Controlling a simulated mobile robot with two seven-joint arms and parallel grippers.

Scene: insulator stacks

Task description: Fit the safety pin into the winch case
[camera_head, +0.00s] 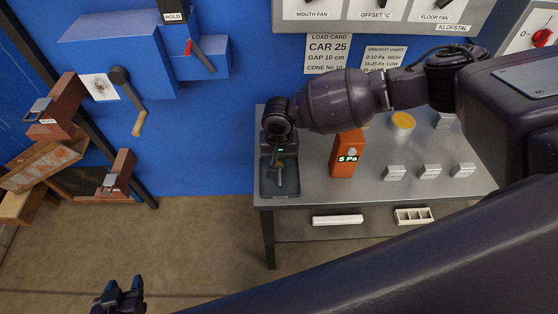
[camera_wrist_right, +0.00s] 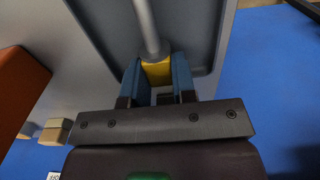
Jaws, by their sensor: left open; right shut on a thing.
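The safety pin, a grey rod with a yellow grip (camera_wrist_right: 157,72), is between the blue fingers of my right gripper (camera_wrist_right: 157,82) in the right wrist view. In the head view my right gripper (camera_head: 279,158) is low over a dark tray (camera_head: 293,187) at the table's left end, and the pin's grey rod (camera_head: 281,181) shows against the tray. The large blue box on the wall (camera_head: 115,45), with a crank (camera_head: 128,88) beside it, looks like the winch case; no pin hole can be made out. My left gripper (camera_head: 120,297) is open and empty at the bottom left, far from the pin.
An orange meter (camera_head: 345,158) reading 5 Pa stands just right of the tray on the grey table (camera_head: 330,197). Several small labelled blocks (camera_head: 430,171) lie further right. Brown wooden boxes (camera_head: 117,173) stand at the left. The floor between them and the table is clear.

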